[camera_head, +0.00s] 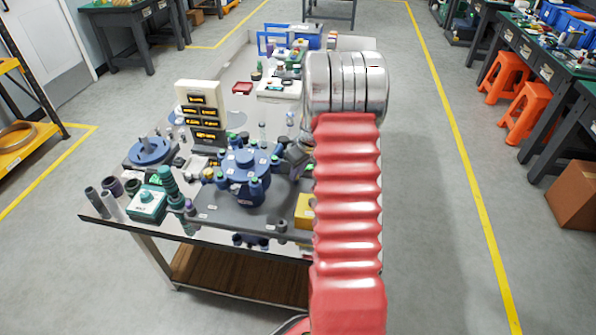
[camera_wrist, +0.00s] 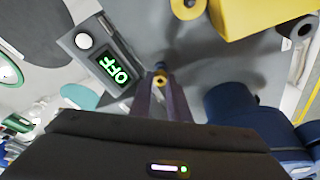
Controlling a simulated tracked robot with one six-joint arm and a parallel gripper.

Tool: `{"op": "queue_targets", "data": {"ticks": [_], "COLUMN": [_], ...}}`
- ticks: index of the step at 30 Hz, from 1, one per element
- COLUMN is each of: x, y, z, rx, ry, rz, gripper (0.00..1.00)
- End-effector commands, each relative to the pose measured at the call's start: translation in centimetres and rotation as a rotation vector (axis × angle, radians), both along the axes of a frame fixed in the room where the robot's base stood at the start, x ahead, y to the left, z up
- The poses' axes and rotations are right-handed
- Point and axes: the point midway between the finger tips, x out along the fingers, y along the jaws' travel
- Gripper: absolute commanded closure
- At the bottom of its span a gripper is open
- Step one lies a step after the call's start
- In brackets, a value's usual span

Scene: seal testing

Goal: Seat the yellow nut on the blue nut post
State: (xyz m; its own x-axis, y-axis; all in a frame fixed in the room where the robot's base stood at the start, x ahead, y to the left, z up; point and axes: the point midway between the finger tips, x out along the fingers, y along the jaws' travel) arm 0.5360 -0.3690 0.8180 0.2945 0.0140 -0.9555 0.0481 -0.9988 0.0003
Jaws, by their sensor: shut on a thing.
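My gripper (camera_wrist: 161,82) is shut on a small golden-yellow ring, the yellow nut (camera_wrist: 160,79), held at the fingertips in the wrist view. Its centre looks dark. In the head view my gripper (camera_head: 297,153) is a dark shape largely hidden by my red arm, just right of the large blue fixture; the nut cannot be made out there. Part of a blue body (camera_wrist: 236,103) shows right of my fingers in the wrist view. I cannot tell which part is the blue nut post.
A white display panel (camera_head: 199,95) stands behind the fixture. The bench is crowded.

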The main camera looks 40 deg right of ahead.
Motion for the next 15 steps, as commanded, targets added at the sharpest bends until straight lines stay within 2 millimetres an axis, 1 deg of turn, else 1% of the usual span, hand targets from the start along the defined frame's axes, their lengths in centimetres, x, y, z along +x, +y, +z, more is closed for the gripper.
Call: {"op": "queue_targets", "data": {"ticks": [15], "x": [-0.01], "y": [0.05], "z": [-0.42], "rx": [0.001], "ry": [0.001], "rz": [0.0], "gripper": [1.0]}}
